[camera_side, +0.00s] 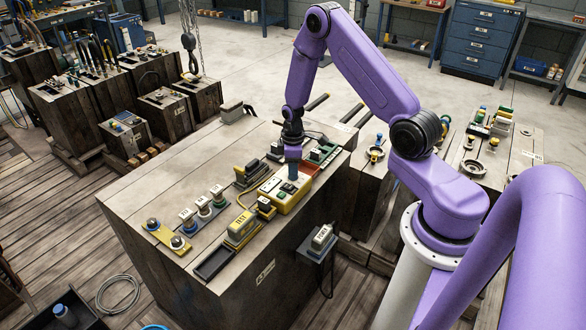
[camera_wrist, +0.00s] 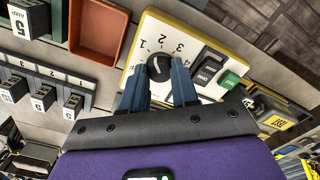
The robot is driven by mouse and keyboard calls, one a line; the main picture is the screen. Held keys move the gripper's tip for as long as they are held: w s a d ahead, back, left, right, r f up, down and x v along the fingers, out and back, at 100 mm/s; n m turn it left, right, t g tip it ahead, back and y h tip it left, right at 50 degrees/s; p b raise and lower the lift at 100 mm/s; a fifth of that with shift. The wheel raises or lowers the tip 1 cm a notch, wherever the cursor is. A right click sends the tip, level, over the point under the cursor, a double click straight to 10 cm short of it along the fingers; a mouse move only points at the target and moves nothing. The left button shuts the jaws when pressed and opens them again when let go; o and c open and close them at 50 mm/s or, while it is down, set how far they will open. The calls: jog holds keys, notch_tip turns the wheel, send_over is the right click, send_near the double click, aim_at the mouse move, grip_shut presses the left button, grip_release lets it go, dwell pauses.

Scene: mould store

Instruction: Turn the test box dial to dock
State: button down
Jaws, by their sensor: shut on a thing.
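The test box (camera_wrist: 216,38) is a yellow-edged box with a pale face, and it also shows on the bench top in the side view (camera_side: 288,203). Its round black dial (camera_wrist: 159,67) has the figures 1 to 4 printed around it. My gripper (camera_wrist: 160,82) is shut on the dial, with one blue finger on each side. In the side view my gripper (camera_side: 292,168) points down onto the box. The dial's pointer is too small to read, and the fingers hide part of the face. A black rocker switch (camera_wrist: 210,68) and a green button (camera_wrist: 230,80) sit beside the dial.
A red-brown tray (camera_wrist: 98,32) lies close beside the box. A yellow meter (camera_side: 241,227) and an empty black tray (camera_side: 214,263) lie toward the bench's front. The bench's back left is mostly clear.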

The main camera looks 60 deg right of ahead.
jog(key=m, duration=1.4)
jog(key=shift+m, duration=0.3)
jog(key=m, duration=0.3)
jog(key=shift+m, duration=0.3)
jog(key=m, duration=0.3)
jog(key=shift+m, duration=0.4)
jog(key=m, duration=0.3)
jog(key=shift+m, duration=2)
jog(key=c, duration=0.8)
grip_release()
jog(key=shift+c, duration=0.2)
